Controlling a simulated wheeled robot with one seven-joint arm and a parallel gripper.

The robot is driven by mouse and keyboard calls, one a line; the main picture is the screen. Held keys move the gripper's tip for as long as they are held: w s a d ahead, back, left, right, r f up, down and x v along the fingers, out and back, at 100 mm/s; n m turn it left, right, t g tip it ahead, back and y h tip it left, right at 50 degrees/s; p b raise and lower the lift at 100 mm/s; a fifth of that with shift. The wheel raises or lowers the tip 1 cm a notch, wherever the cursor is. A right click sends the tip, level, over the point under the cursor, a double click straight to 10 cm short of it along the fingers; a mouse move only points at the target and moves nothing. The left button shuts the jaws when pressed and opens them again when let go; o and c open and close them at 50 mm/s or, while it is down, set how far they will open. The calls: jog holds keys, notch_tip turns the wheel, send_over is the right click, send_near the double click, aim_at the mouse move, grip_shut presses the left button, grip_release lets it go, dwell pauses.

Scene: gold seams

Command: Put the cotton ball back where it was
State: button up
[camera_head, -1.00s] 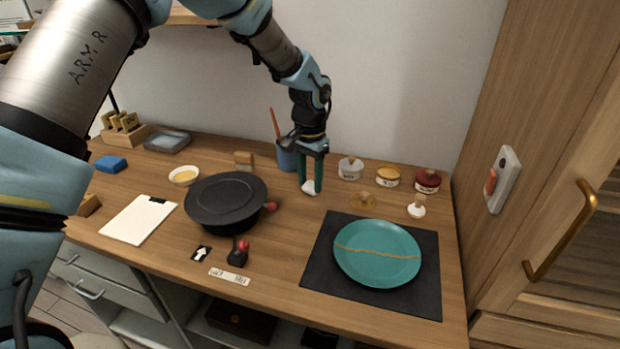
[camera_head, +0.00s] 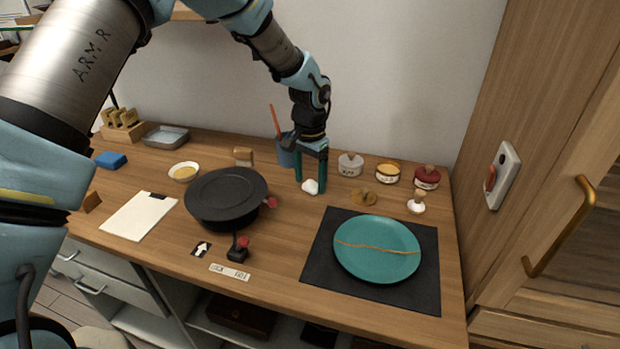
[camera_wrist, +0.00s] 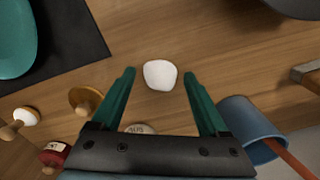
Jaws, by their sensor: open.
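The white cotton ball (camera_head: 310,186) rests on the wooden tabletop near the back, in front of the blue cup. My gripper (camera_head: 310,191) points down over it with its green fingers spread. In the wrist view the cotton ball (camera_wrist: 160,75) lies between the two fingertips, with a visible gap on each side. The gripper holds nothing.
The blue cup (camera_head: 285,152) stands close behind and left of my gripper. Lidded jars, such as the grey one (camera_head: 350,166), stand to the right. A teal plate (camera_head: 377,249) lies on a dark mat (camera_head: 320,262).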

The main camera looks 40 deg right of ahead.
aim_at(310, 183)
notch_tip(310, 183, up, 12)
jog(key=b, duration=0.3)
jog(key=w+a+n, duration=0.3)
jog(key=w+a, duration=0.1)
jog(key=a, duration=0.5)
jog(key=w+a+n, duration=0.2)
jog(key=w+a, duration=0.1)
jog(key=a, duration=0.7)
jog(key=w+a+n, duration=0.3)
jog(key=w+a, duration=0.1)
jog(key=a, duration=0.5)
jog(key=s+a+f+n, duration=0.1)
jog(key=s+a+n, duration=0.2)
jog(key=a, duration=0.7)
jog(key=s+a+f+n+t, duration=0.1)
jog(key=s+a+n, duration=0.2)
jog(key=a, duration=0.7)
jog(key=shift+s+a+n+t, duration=0.3)
jog(key=shift+s+a+n, duration=0.1)
jog(key=shift+s, duration=0.15)
